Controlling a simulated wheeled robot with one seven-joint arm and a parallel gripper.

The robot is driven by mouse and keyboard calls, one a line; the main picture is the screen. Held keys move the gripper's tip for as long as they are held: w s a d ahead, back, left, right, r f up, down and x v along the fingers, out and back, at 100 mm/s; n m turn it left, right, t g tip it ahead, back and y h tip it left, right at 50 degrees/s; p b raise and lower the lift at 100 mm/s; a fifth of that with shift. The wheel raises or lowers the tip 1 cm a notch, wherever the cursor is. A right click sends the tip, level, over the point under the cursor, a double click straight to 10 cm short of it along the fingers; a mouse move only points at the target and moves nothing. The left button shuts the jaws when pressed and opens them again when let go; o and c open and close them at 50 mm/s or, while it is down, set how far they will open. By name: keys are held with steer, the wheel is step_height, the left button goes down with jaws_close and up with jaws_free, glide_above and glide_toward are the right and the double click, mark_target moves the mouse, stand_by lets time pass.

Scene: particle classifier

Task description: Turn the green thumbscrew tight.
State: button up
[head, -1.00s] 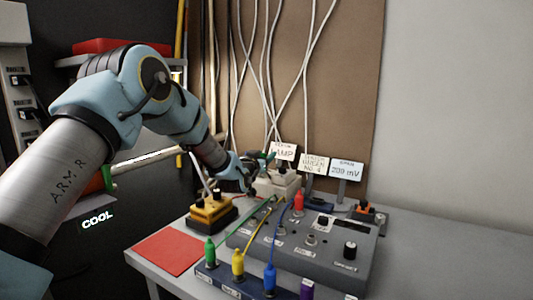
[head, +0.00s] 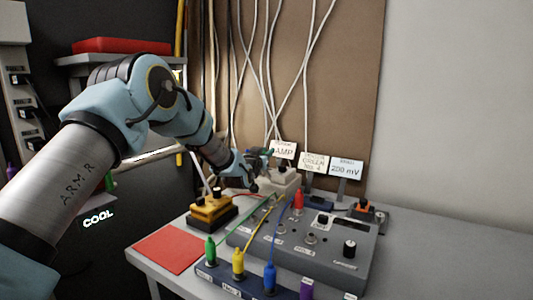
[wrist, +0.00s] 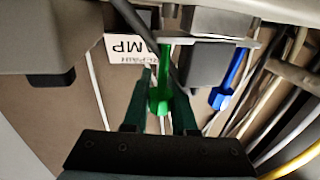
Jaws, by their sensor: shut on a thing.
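The green thumbscrew (wrist: 161,92) hangs from the edge of a grey plate in the wrist view, its wider head toward me. My gripper (wrist: 161,90) has one dark green finger on each side of the head and is shut on it. A blue thumbscrew (wrist: 227,88) is to the right on the same plate, clear of the fingers. In the head view my gripper (head: 263,160) reaches a pale device (head: 280,181) at the back of the bench. The hand and small size hide the grip there.
A grey console (head: 340,262) with knobs stands in front, wired to a blue plug strip (head: 225,281). A yellow box (head: 208,212) and a red mat (head: 165,252) are to the left. Signs, one reading 200 mV (head: 346,169), stand behind. Cables hang at the back wall.

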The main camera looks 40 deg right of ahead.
steer(key=shift+f+g+b, duration=0.1)
steer(key=shift+g+b, duration=0.2)
steer(key=shift+b, duration=0.2)
jaws_close()
steer(key=shift+m+g+b, duration=0.3)
steer(key=shift+m+b, duration=0.1)
steer(key=shift+b, duration=0.05)
steer(key=shift+s+m+g+h+b, duration=0.15)
steer(key=shift+m+g+h+b, duration=0.3)
steer(key=shift+g, duration=0.45)
steer(key=shift+s+d+r+m+g+h+p, duration=0.1)
steer(key=shift+s+r+m+g+h+p, duration=0.25)
steer(key=shift+m+g, duration=0.45)
steer(key=shift+d+m+g+h+p, duration=0.1)
steer(key=shift+m+g+p, duration=0.35)
steer(key=shift+g, duration=0.55)
steer(key=shift+s+f+g, duration=0.1)
steer(key=shift+f+g, duration=0.05)
steer(key=shift+g, duration=0.15)
steer(key=o, duration=0.9)
jaws_free()
